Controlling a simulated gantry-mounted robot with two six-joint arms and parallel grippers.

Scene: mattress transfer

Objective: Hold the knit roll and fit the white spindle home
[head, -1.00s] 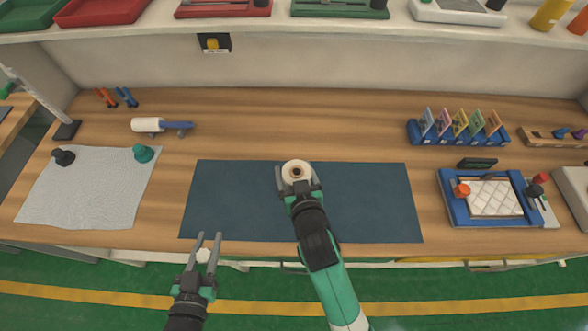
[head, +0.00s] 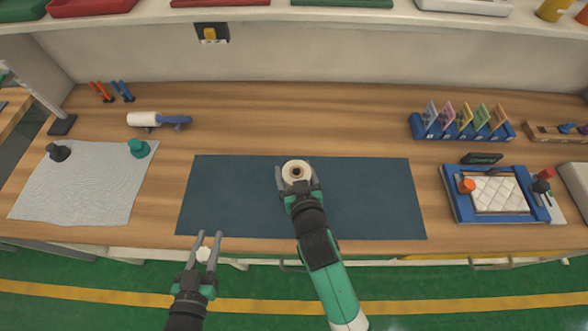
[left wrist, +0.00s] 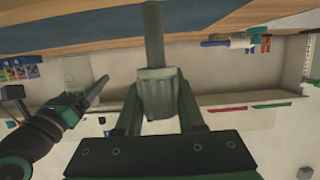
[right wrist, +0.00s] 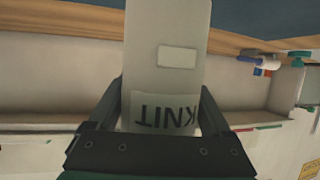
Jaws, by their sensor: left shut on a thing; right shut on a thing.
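The knit roll (head: 297,172) is pale, with a dark hole in its top end facing the head camera. My right gripper (head: 298,186) is shut on it over the dark blue mat. In the right wrist view the roll (right wrist: 177,55) shows a "KNIT" label between the fingers. My left gripper (head: 206,243) is shut on the white spindle (head: 203,254), in front of the table's front edge and apart from the roll. In the left wrist view the spindle's ribbed knob (left wrist: 157,95) sits between the fingers, with a rod (left wrist: 153,40) reaching out past them.
The dark blue mat (head: 225,195) is otherwise bare. A grey cloth (head: 90,190) with a black and a green knob lies left. A white roller with a blue handle (head: 174,120) lies behind. A blue frame with a quilted pad (head: 500,193) and a card rack (head: 462,130) stand right.

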